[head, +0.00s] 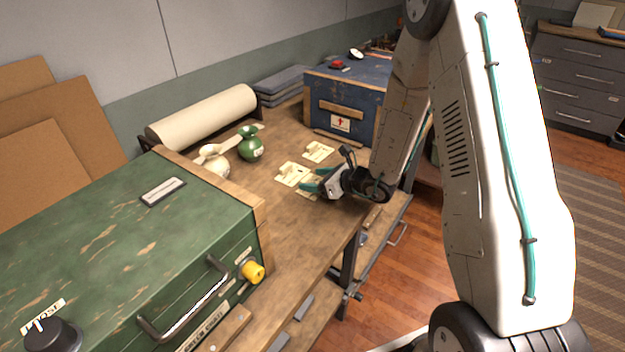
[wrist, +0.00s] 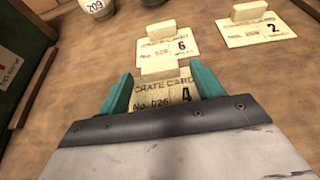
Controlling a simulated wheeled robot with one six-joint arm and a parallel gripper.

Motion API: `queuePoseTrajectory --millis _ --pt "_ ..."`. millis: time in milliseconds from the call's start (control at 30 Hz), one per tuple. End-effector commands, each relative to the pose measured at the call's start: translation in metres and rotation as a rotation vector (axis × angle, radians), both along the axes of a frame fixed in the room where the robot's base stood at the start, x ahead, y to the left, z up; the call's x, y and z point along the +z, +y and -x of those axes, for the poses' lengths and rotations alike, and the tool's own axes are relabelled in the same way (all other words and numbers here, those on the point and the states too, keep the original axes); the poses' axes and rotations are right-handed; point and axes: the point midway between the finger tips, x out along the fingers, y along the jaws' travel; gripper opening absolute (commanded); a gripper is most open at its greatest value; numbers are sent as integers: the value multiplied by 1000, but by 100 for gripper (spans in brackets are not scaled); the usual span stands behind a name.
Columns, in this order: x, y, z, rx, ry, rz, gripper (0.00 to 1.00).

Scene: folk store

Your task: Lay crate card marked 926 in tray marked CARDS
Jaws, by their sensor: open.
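A cream crate card (wrist: 160,94) with a raised grip block lies on the bench between my fingertips in the wrist view. It bears a large 4, and its number reads 926 or 026; the first digit is unclear. My gripper (wrist: 163,88) is open, with one teal finger on each side of the card. In the head view my gripper (head: 312,184) is low over the bench and partly hides this card. A card with a 6 (wrist: 180,54) lies just beyond, and a card with a 2 (wrist: 268,34) lies to its right. I cannot make out a tray marked CARDS.
A green chest (head: 110,220) with a handle and yellow knob fills the left. A blue crate (head: 345,90) stands at the bench's far end.

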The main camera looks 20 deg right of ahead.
Motion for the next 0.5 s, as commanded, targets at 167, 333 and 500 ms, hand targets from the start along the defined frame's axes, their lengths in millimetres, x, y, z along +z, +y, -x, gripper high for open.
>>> queuePoseTrajectory --millis 167,333,500 --pt "16 -23 29 -5 -1 0 66" --pt "30 -42 55 -4 -3 0 66" --pt "38 -54 73 -2 -2 1 66"
